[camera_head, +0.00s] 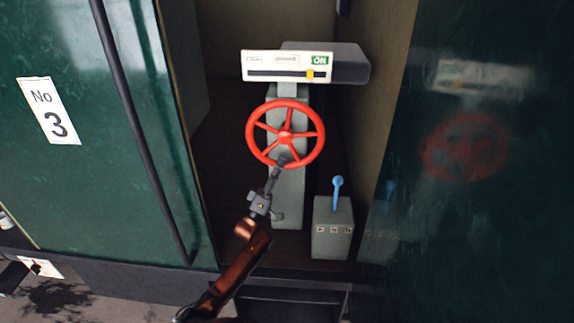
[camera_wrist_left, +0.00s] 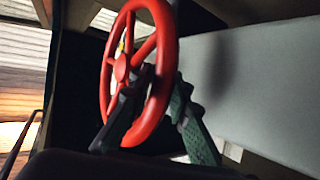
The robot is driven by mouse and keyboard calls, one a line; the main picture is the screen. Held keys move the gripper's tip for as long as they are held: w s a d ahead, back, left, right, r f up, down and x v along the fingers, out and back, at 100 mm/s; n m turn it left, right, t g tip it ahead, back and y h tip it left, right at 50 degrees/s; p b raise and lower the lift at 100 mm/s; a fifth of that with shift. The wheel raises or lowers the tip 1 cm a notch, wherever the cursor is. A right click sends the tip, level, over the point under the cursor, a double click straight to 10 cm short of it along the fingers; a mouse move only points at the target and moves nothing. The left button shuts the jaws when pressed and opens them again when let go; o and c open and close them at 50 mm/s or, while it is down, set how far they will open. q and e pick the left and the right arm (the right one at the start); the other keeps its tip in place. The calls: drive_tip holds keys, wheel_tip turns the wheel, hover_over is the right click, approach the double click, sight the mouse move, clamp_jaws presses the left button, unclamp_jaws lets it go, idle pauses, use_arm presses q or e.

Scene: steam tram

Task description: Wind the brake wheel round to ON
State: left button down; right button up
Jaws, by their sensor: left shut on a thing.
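The red brake wheel (camera_head: 318,150) stands on a grey pedestal (camera_head: 290,195) inside the tram doorway. My left gripper (camera_head: 284,160) reaches up from below and is shut on the wheel at its lower part. In the left wrist view the wheel (camera_wrist_left: 166,55) is seen from the side, with the gripper's fingers (camera_wrist_left: 150,108) on either side of its lower rim. Above the wheel is a white scale plate (camera_head: 262,68) with a dark slot. Its yellow pointer (camera_head: 310,75) is near the right end, just under the green ON label (camera_head: 320,60). My right gripper is not in view.
A grey box (camera_head: 332,240) with a blue lever (camera_head: 337,188) stands right of the pedestal. Dark green panels flank the doorway; the left one carries a "No 3" plate (camera_head: 48,110) and a dark handrail (camera_head: 140,130). The right panel mirrors the wheel. A step edge lies below.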

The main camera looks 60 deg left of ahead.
use_arm(q)
drive_tip(key=shift+s+a+r+m+g+h+p, duration=0.1)
drive_tip(key=shift+s+a+m+g+h+p, duration=0.15)
drive_tip(key=shift+m+h, duration=0.4)
drive_tip(key=shift+s+a+r+m+h+p, duration=0.1)
drive_tip(key=shift+s+m+h, duration=0.2)
drive_tip(key=shift+m+h, duration=0.4)
drive_tip(key=shift+s+a+m+g+h+p, duration=0.2)
drive_tip(key=shift+s+m+h, duration=0.1)
drive_tip(key=shift+m+h, duration=0.35)
drive_tip(key=c, duration=1.8)
unclamp_jaws()
